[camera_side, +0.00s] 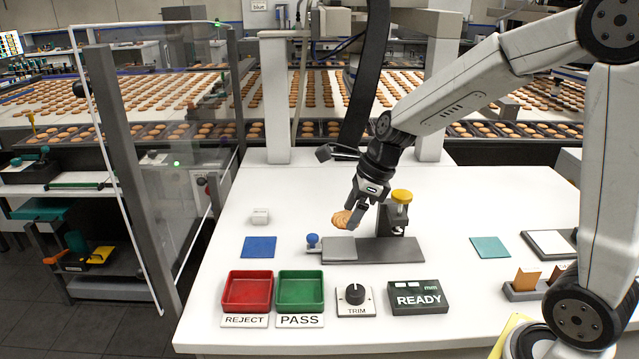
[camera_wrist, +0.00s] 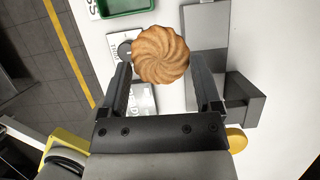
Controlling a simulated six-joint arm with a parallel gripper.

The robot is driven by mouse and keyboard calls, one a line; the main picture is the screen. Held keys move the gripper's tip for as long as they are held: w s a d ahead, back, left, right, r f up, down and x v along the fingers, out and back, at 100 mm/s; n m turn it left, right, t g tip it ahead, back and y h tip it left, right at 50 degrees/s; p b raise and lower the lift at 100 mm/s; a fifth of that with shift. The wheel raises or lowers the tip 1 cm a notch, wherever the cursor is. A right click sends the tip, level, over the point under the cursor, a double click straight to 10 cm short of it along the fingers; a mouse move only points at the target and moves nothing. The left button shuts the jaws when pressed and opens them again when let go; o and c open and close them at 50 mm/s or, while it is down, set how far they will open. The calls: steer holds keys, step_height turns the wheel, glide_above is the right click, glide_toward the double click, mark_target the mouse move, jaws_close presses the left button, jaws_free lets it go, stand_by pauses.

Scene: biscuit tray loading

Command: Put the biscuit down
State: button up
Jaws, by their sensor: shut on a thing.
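The biscuit (camera_side: 341,219) is round and golden brown. In the wrist view the biscuit (camera_wrist: 161,54) shows swirled ridges and sits between the two finger tips. My gripper (camera_side: 354,208) is shut on it and holds it above the left part of a grey gauge plate (camera_side: 405,250); I cannot tell the exact height. In the wrist view my gripper (camera_wrist: 165,85) has one finger on each side of the biscuit. A red tray (camera_side: 248,291) marked REJECT and a green tray (camera_side: 300,290) marked PASS stand at the front left, and both look empty.
A gauge post with a yellow knob (camera_side: 401,196) stands close right of my gripper. A blue knob (camera_side: 312,240) is at the plate's left. A TRIM dial (camera_side: 355,294) and READY box (camera_side: 418,297) stand in front. A blue mat (camera_side: 259,247) and teal mat (camera_side: 490,247) lie flat.

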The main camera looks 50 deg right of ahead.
steer(key=s+d, duration=0.3)
steer(key=s, duration=0.5)
steer(key=shift+d+r, duration=0.2)
steer(key=shift+d, duration=0.05)
glide_above(339, 247)
steer(key=s, duration=0.1)
steer(key=f, duration=0.6)
steer(key=d+f, duration=0.1)
steer(key=f, duration=0.2)
steer(key=shift+s+f, duration=0.15)
steer(key=shift+s, duration=0.05)
steer(key=shift+f, duration=0.1)
steer(key=shift+w+f, duration=0.3)
steer(key=shift+f, duration=1.5)
